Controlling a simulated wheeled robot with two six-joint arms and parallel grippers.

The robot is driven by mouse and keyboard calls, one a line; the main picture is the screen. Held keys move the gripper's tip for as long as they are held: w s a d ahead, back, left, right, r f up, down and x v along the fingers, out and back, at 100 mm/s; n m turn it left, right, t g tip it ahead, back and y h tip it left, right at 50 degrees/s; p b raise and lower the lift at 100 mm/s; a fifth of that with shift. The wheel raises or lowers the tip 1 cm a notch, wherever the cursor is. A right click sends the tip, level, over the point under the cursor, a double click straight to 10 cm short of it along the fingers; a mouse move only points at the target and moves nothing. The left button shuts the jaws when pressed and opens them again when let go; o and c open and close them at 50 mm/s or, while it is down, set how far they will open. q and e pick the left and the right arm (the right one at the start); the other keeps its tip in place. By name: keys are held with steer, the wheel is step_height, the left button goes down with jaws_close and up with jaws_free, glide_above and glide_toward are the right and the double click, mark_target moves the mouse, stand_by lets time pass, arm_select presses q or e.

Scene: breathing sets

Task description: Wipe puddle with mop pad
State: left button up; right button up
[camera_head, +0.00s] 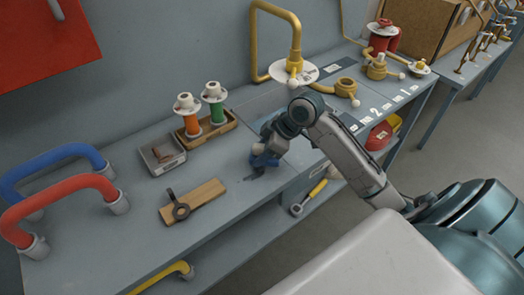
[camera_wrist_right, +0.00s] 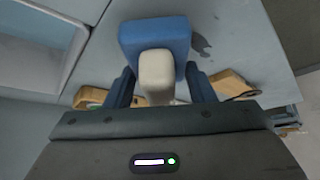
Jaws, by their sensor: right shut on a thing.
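The mop pad (camera_wrist_right: 152,36) is a blue block with a cream handle in the right wrist view. My right gripper (camera_wrist_right: 158,82) is shut on the cream handle, with a dark finger on each side. In the head view the pad (camera_head: 263,160) shows as a small blue patch under my right gripper (camera_head: 268,148), over the grey bench. The puddle (camera_head: 255,174) is a small dark patch just in front of the pad. It also shows right of the pad in the wrist view (camera_wrist_right: 201,46). I cannot tell whether the pad touches the bench. My left gripper is out of view.
A wooden board (camera_head: 205,197) with a dark ring lies left of the puddle. Behind stand a wooden rack (camera_head: 218,130) with orange and green spools and a grey tray (camera_head: 150,160). Red and blue pipes (camera_head: 68,187) stand at the left. The bench's front edge is close.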

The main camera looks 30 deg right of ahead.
stand_by(0.6)
steer(key=shift+f+b, duration=0.35)
steer(key=shift+f, duration=0.7)
